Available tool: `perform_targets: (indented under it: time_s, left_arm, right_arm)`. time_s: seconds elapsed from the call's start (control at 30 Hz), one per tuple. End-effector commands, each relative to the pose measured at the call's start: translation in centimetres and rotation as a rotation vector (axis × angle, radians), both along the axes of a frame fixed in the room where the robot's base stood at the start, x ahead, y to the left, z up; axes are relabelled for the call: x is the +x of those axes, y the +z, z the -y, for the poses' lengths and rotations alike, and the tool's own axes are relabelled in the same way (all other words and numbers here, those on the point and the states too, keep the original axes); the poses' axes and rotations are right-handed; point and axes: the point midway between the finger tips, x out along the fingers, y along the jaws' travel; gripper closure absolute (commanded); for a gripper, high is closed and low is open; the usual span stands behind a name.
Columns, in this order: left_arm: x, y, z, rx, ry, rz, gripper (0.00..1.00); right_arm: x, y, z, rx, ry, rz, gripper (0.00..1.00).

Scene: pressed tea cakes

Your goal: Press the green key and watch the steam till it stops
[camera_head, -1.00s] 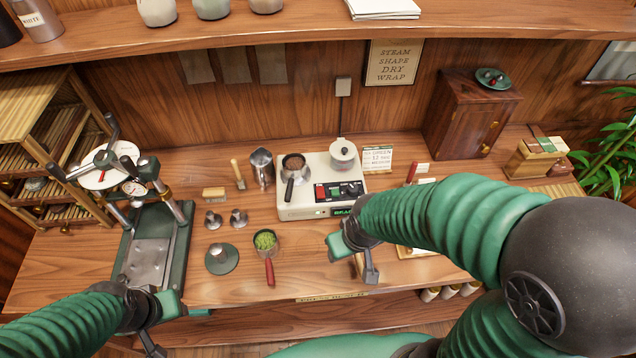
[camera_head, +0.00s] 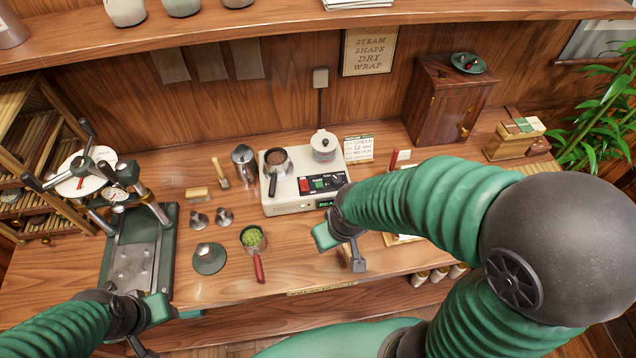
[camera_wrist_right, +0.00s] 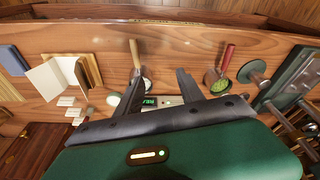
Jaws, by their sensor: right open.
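The cream steam machine (camera_head: 283,207) stands mid-counter, with a green key (camera_head: 319,184) beside a red key (camera_head: 304,186) and a lit green display (camera_head: 328,203). A pan of brown leaf (camera_head: 277,163) and a lidded white pot (camera_head: 324,146) sit on it. I see no steam. My right gripper (camera_head: 356,262) is in front of the machine, apart from the keys. In the right wrist view, its two dark fingers (camera_wrist_right: 160,78) are spread and empty, with the display (camera_wrist_right: 149,101) between them; the keys are hidden. My left gripper (camera_head: 150,325) is at the lower left; its finger gap is unclear.
A long-handled pan of green leaf (camera_head: 252,240), small metal weights (camera_head: 223,216) and a brush (camera_head: 198,194) lie left of the machine. A press (camera_head: 138,262) stands further left. A wooden cabinet (camera_head: 443,105) is behind at right.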

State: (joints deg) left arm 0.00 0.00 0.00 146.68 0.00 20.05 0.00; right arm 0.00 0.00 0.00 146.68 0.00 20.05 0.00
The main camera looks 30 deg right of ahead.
Motion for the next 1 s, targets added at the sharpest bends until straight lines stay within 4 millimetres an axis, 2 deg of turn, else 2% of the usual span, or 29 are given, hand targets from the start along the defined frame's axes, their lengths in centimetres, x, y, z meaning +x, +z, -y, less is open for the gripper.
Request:
perform_targets:
  time_s: [0.03, 0.3, 0.33, 1.0]
  left_arm:
    - [0.00, 0.00, 0.00, 0.000, 0.000, 0.000, 0.64]
    - [0.00, 0.00, 0.00, 0.000, 0.000, 0.000, 0.64]
    - [0.00, 0.00, 0.00, 0.000, 0.000, 0.000, 0.64]
    - [0.00, 0.00, 0.00, 0.000, 0.000, 0.000, 0.64]
  right_arm:
    - [0.00, 0.00, 0.00, 0.000, 0.000, 0.000, 0.63]
    - [0.00, 0.00, 0.00, 0.000, 0.000, 0.000, 0.98]
    - [0.00, 0.00, 0.00, 0.000, 0.000, 0.000, 1.00]
    - [0.00, 0.00, 0.00, 0.000, 0.000, 0.000, 1.00]
